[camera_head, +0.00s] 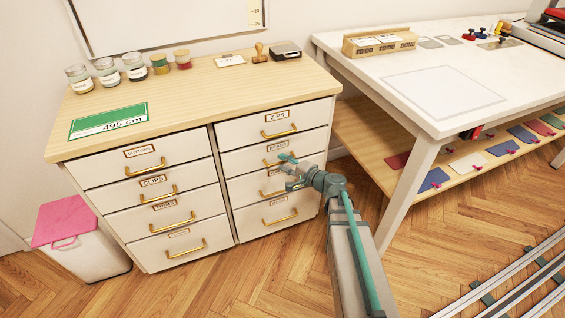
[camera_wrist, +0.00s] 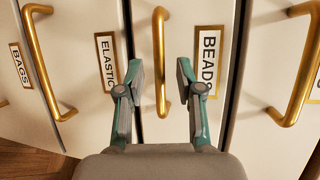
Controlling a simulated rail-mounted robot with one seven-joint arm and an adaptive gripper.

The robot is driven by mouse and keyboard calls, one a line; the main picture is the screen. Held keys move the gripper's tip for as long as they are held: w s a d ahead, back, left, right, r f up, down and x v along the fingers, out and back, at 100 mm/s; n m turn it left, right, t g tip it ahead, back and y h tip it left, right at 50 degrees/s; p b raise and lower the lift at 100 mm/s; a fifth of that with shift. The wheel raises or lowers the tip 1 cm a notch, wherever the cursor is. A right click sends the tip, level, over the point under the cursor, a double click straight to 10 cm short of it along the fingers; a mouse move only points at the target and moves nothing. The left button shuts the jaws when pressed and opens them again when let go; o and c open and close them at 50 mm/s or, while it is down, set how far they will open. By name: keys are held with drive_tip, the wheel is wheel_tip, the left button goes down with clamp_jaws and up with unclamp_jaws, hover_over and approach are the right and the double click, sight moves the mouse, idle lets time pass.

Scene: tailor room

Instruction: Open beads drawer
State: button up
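The beads drawer (camera_head: 240,160) is the second from the top in the right column of the white cabinet, and it looks shut. In the wrist view its front (camera_wrist: 182,25) bears a BEADS label (camera_wrist: 208,62). Its brass bar handle (camera_wrist: 160,50) runs up the picture left of that label. My gripper (camera_wrist: 159,75) is open, with one finger on each side of the handle. No clear contact with the handle shows. In the head view my gripper (camera_head: 288,172) is in front of the right column and partly hides the beads handle and the elastic label.
The zips drawer (camera_head: 240,134) is above; the elastic drawer (camera_wrist: 85,30) and bags drawer (camera_wrist: 18,80) are below. All look shut. A white table (camera_head: 430,120) stands to the right, a bin with a pink lid (camera_head: 80,240) to the left. Floor before the cabinet is clear.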

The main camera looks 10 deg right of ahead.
drive_tip(key=shift+w+a+f, duration=0.1)
drive_tip(key=shift+w+a, duration=0.25)
drive_tip(key=shift+w, duration=0.2)
clamp_jaws()
